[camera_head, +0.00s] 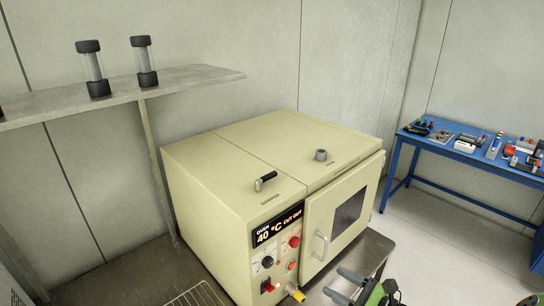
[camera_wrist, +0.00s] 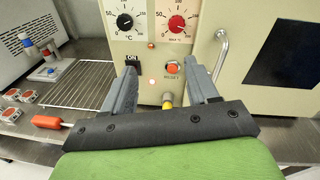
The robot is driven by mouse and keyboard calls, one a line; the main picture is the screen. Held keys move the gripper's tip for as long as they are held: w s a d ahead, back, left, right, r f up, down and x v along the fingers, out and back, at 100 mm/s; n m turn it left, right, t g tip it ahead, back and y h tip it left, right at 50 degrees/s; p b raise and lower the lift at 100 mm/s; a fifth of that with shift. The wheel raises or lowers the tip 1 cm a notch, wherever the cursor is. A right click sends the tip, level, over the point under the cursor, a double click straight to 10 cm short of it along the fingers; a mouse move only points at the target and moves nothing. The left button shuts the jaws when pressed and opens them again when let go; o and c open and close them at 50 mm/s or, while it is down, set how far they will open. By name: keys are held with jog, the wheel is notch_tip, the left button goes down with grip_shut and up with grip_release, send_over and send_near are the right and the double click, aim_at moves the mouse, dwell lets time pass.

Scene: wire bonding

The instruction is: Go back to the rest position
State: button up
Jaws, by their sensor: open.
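My gripper (camera_wrist: 162,92) is open and empty in the wrist view, with its two grey fingers apart in front of the oven's control panel. Part of it also shows at the bottom of the head view (camera_head: 352,286). The cream oven (camera_head: 225,160) stands in the middle of the head view. Its door (camera_head: 322,215) with a dark window and a curved handle looks shut or nearly shut. Its display (camera_head: 277,228) reads 40 °C and further text. In the wrist view a black knob (camera_wrist: 124,21), a red knob (camera_wrist: 177,23) and an orange reset button (camera_wrist: 172,68) show on the panel.
A wire rack (camera_wrist: 85,84), a red-handled tool (camera_wrist: 48,121) and several small red-topped parts (camera_wrist: 12,114) lie left of the oven. A wall shelf (camera_head: 60,103) holds two dark-capped cylinders (camera_head: 93,68).

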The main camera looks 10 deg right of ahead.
jog(key=s+a+r+n+g+h, duration=0.25)
jog(key=s+a+n+g, duration=0.35)
jog(key=a+n+g, duration=0.6)
jog(key=s+d+r+n+t+h, duration=0.2)
jog(key=s+r+n+h, duration=0.2)
jog(key=s+r+n, duration=0.2)
jog(key=s+d+r+n+t+h+b, duration=0.1)
jog(key=s+d+r+n+t+h, duration=0.1)
jog(key=s+r+n+h, duration=0.2)
jog(key=s+r+n, duration=0.3)
jog(key=s, duration=0.3)
jog(key=shift+d+t+h+b, duration=0.2)
jog(key=shift+t+h+b, duration=0.1)
jog(key=shift+t+h, duration=0.1)
jog(key=shift+s, duration=0.1)
jog(key=shift+c, duration=0.2)
